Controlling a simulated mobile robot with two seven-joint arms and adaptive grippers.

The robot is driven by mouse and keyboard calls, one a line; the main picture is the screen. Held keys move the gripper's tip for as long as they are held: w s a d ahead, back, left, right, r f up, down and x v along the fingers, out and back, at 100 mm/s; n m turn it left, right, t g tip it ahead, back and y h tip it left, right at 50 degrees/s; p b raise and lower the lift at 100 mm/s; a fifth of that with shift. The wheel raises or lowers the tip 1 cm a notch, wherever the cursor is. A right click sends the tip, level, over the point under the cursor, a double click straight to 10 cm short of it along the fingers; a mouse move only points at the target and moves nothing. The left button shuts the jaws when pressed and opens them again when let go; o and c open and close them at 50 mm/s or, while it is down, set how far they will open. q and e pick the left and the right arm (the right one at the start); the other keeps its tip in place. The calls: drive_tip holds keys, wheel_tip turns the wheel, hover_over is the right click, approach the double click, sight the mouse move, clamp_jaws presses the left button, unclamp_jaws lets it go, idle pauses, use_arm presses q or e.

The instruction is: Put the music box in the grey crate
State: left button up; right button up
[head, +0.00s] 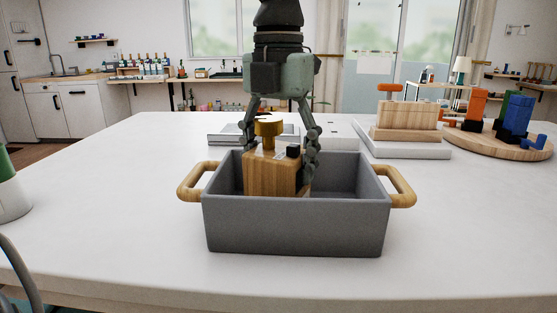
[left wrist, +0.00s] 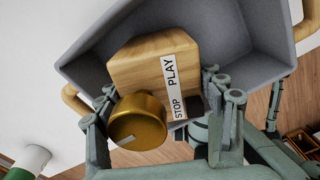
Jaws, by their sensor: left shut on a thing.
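The music box (head: 269,176) is a light wooden block with a gold knob on top and a small black part beside it. In the left wrist view the music box (left wrist: 150,58) shows a PLAY/STOP label. My left gripper (head: 281,160) points down from above with its fingers on either side of the box, shut on it. The box is inside the opening of the grey crate (head: 295,228), left of its middle, its top above the rim. The front wall hides its bottom, so I cannot tell whether it touches the floor. My right gripper is not in view.
The crate has wooden handles (head: 402,186) at both ends and stands on a white table (head: 110,235). Behind right are a wooden stand (head: 405,115) on white slabs and a round board (head: 480,138) with coloured blocks. A white-and-green object (head: 10,195) is at left.

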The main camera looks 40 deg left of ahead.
use_arm(q)
drive_tip(key=shift+f, duration=0.1)
drive_tip(key=o, duration=1.6)
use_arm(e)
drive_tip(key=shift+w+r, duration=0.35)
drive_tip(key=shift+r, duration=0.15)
use_arm(q)
wheel_tip(320, 180, up, 12)
drive_tip(key=shift+f+p, duration=0.1)
drive_tip(key=shift+p, duration=0.35)
drive_tip(key=shift+r, duration=0.25)
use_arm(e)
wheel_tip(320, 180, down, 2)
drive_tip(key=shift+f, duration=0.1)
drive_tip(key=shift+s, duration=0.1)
